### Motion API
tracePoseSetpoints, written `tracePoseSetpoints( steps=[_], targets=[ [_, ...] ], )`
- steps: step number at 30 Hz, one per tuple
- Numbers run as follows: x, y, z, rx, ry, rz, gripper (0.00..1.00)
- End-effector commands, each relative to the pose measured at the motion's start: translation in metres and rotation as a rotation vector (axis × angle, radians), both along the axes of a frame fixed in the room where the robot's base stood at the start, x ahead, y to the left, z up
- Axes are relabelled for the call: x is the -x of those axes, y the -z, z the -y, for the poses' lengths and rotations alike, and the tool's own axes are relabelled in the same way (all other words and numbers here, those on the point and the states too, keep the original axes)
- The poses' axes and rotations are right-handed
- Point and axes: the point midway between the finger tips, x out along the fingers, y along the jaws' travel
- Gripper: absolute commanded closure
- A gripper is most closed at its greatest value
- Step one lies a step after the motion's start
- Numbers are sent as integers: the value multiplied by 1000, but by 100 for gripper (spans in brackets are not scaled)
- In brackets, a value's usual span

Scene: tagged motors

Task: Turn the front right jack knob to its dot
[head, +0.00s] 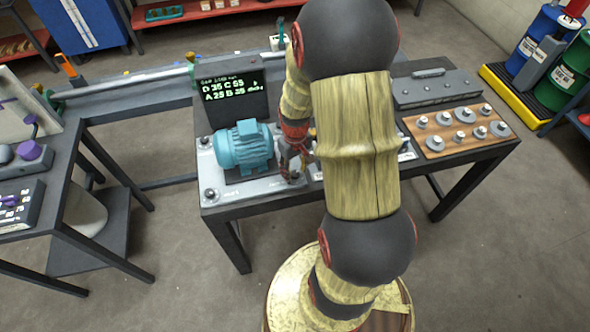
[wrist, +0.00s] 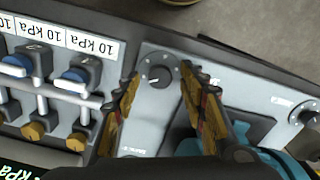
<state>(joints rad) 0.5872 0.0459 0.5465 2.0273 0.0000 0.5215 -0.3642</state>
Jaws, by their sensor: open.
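The front right jack knob (wrist: 158,76) is a dark round knob with a pale pointer mark, on the light grey plate (wrist: 154,125) beside the teal motor (head: 244,147). In the wrist view it lies between the two fingers of my gripper (wrist: 159,84), which are apart, one on each side. I cannot tell whether either finger touches it. In the head view my gripper (head: 293,160) is low at the plate's front right corner and mostly hides the knob. The knob's dot is too small to make out.
The front left knob (wrist: 305,113) stands at the other front corner, also in the head view (head: 210,195). A dark gap display (head: 233,95) stands behind the motor. Blue-handled valves (wrist: 75,78) with 10 kPa labels are close beside my gripper. A wooden board (head: 458,131) holds several knobs.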

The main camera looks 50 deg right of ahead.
Motion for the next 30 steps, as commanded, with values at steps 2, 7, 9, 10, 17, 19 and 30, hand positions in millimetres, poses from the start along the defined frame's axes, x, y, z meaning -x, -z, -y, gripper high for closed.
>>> tracePoseSetpoints(
  steps=[2,7,9,10,17,19,30],
  targets=[
    [0,-1,0,0,0,0,58],
    [-1,-14,0,1,0,2,58],
    [-1,-26,1,2,0,4,58],
    [-1,-32,1,3,0,4,58],
    [-1,-79,1,2,0,3,58],
    [-1,-92,0,2,0,3,58],
    [0,-120,0,0,0,1,58]
  ],
)
